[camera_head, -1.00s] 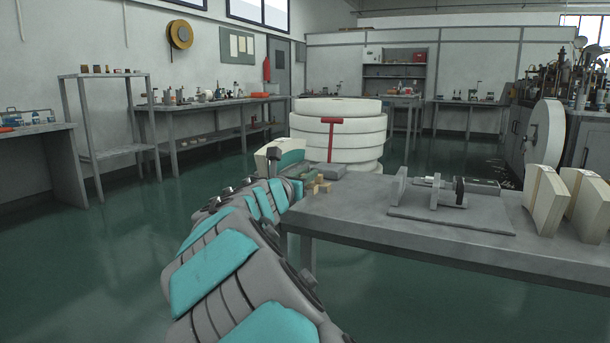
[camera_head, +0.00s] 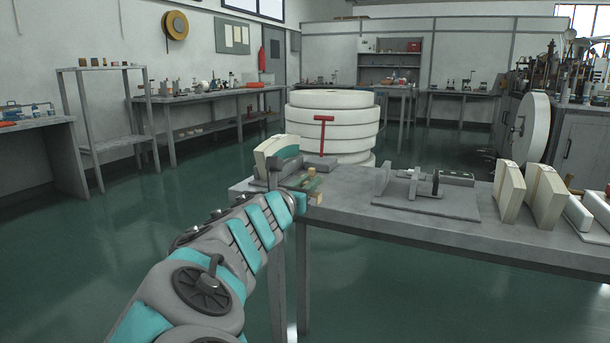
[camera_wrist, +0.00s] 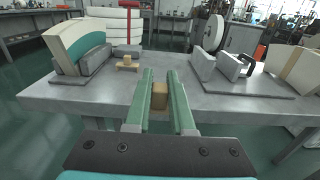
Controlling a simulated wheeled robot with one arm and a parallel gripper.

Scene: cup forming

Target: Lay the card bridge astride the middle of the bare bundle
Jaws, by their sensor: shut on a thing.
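My gripper (camera_wrist: 160,78) has two green fingers shut on a small tan block, the card bridge (camera_wrist: 160,97), over the front edge of the table in the wrist view. In the head view my gripper (camera_head: 309,184) is at the table's left end, and the held card bridge is small there. A cream curved bundle (camera_wrist: 72,36) with a teal face stands in a grey holder, ahead and to the left of my gripper, apart from it. More cream bundles (camera_head: 508,186) (camera_head: 546,198) stand upright at the right of the table. I cannot tell which bundle is bare.
A small tan piece (camera_wrist: 127,60) stands on the grey table (camera_head: 340,213) ahead of my gripper. A grey fixture on a plate (camera_head: 425,196) is right of it. Large white rolls (camera_head: 335,125) with a red T-shaped handle stand behind. The table between holder and fixture is mostly clear.

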